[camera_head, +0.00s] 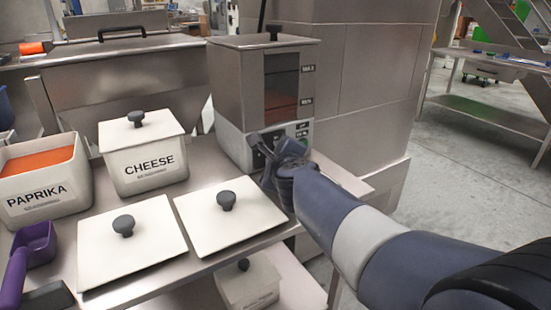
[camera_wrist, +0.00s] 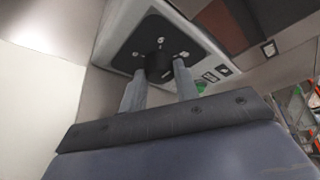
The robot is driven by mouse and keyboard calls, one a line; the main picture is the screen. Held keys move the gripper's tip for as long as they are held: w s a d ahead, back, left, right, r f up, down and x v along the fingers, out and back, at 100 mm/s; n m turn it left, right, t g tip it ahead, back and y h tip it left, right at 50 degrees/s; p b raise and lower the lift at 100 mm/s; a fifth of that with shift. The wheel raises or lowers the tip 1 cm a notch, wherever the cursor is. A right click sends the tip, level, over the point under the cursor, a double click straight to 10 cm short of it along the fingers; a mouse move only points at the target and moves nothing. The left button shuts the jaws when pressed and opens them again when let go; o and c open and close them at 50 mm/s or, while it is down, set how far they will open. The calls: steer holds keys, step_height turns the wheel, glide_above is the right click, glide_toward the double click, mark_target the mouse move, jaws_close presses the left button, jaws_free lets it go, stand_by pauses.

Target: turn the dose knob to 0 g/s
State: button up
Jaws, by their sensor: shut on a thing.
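The doser (camera_head: 230,90) is a steel hopper with a lid and a level window, on a white base at the back of the table. Its dose knob (camera_wrist: 159,66) is a dark round knob on a black dial panel (camera_wrist: 140,45) with small white marks around it. My gripper (camera_wrist: 160,80) has its two fingers on either side of the knob and is shut on it. In the head view my gripper (camera_head: 268,158) is at the front of the base and hides most of the knob. The knob's pointer and the mark it faces are too small to read.
Left of the doser stand a white CHEESE bin (camera_head: 145,180) with its lid on and an open PAPRIKA bin (camera_head: 75,190) of orange powder. Two loose white lids (camera_head: 130,260) (camera_head: 200,227) and a purple scoop (camera_head: 33,245) lie in front. A green-lit button (camera_wrist: 202,86) is beside the dial.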

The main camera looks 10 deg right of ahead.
steer(key=shift+n+b, duration=0.4)
stand_by(0.3)
steer(key=o, duration=1)
steer(key=shift+c, duration=0.2)
